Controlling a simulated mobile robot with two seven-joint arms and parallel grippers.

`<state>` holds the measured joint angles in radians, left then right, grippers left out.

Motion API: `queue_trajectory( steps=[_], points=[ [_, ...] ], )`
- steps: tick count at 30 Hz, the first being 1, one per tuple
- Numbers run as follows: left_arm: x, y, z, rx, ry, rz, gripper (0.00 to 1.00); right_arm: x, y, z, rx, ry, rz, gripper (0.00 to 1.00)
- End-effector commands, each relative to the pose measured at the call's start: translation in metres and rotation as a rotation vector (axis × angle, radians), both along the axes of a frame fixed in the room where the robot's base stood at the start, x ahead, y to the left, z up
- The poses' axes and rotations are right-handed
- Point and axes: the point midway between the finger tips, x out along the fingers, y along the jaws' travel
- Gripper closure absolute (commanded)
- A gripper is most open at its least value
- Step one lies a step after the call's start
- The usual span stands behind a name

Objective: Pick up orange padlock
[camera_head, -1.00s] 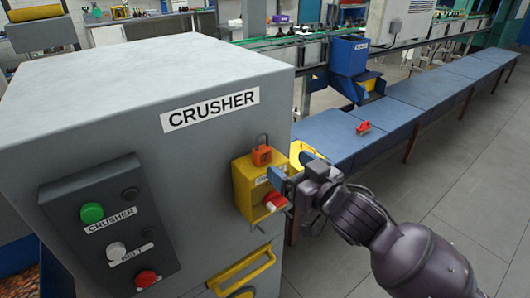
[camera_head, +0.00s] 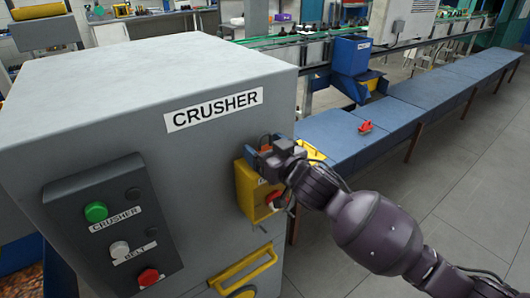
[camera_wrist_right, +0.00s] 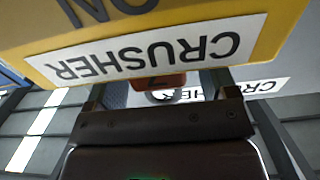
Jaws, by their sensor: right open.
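The orange padlock (camera_wrist_right: 165,82) shows in the right wrist view as an orange strip with a grey shackle, between the two fingers of my right gripper (camera_wrist_right: 160,92). In the head view my right gripper (camera_head: 262,160) is at the top of the yellow box (camera_head: 244,190) on the crusher's side and hides most of the padlock. The fingers are open, one on each side of the padlock; I cannot tell whether they touch it. My left gripper is not in view.
The grey crusher cabinet (camera_head: 130,80) fills the left, with a dark button panel (camera_head: 115,225). The yellow box carries a red switch (camera_head: 273,198) just below my gripper. A blue bench (camera_head: 400,110) with a small red object (camera_head: 366,126) runs to the right. The floor at right is clear.

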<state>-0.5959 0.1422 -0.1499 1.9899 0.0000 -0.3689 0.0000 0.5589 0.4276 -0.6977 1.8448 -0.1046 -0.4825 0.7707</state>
Motion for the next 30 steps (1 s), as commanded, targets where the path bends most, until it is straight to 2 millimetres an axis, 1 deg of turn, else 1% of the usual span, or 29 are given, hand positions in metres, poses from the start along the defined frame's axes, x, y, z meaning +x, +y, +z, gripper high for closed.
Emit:
queue_trajectory(
  steps=[4,5,15,16,22,25,28,30],
  points=[
    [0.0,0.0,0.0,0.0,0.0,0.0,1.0,0.0,0.0,0.0,0.0,0.0,0.0,0.21],
    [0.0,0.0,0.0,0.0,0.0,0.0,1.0,0.0,0.0,0.0,0.0,0.0,0.0,0.23],
    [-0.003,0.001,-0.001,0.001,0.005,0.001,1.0,0.0,0.0,0.0,0.0,0.0,0.0,0.75],
    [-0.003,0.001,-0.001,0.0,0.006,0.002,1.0,0.0,0.0,0.0,0.001,-0.001,0.0,0.77],
    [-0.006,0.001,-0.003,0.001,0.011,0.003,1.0,0.0,0.0,0.001,0.001,-0.001,0.0,0.77],
    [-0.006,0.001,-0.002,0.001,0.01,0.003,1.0,0.0,0.0,0.005,0.0,-0.002,0.0,0.77],
    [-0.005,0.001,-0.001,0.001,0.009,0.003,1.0,0.0,0.0,0.015,0.001,-0.003,0.0,0.77],
    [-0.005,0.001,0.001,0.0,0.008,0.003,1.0,0.0,0.0,0.027,0.001,-0.006,0.001,0.77]
  ],
)
